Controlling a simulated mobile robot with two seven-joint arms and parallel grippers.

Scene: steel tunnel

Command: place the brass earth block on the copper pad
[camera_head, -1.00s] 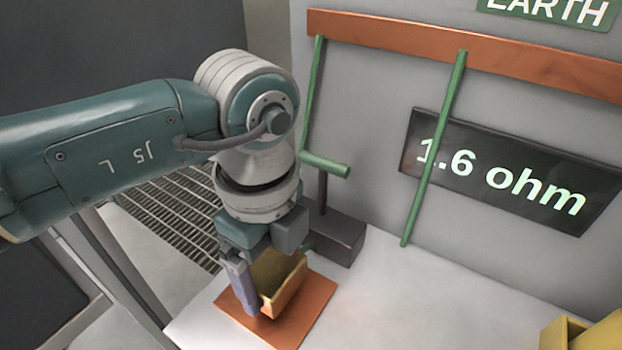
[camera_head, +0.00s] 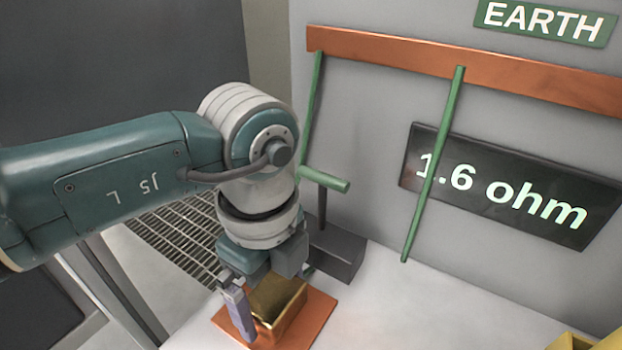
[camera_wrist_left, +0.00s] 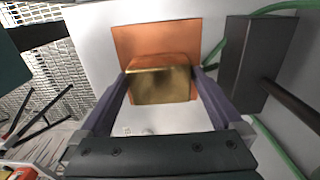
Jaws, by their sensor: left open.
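The brass earth block (camera_head: 277,304) sits on the copper pad (camera_head: 320,312) at the bottom of the head view. In the left wrist view the block (camera_wrist_left: 160,82) lies between my fingers, with the copper pad (camera_wrist_left: 155,38) showing beyond it. My left gripper (camera_head: 270,296) is open around the block, pointing down from above. Its near purple finger stands at the block's left side; the far finger is mostly hidden. The wrist view shows both fingers beside the block, but any small gaps are hard to judge. My right gripper is not in view.
A dark grey block with an upright rod (camera_head: 338,254) stands just behind the pad. Green rods (camera_head: 434,165) run down from a copper bar (camera_head: 460,60) on the wall. A display (camera_head: 510,190) reads 1.6 ohm. White bench right of the pad is clear; a yellow object (camera_head: 575,341) is at lower right.

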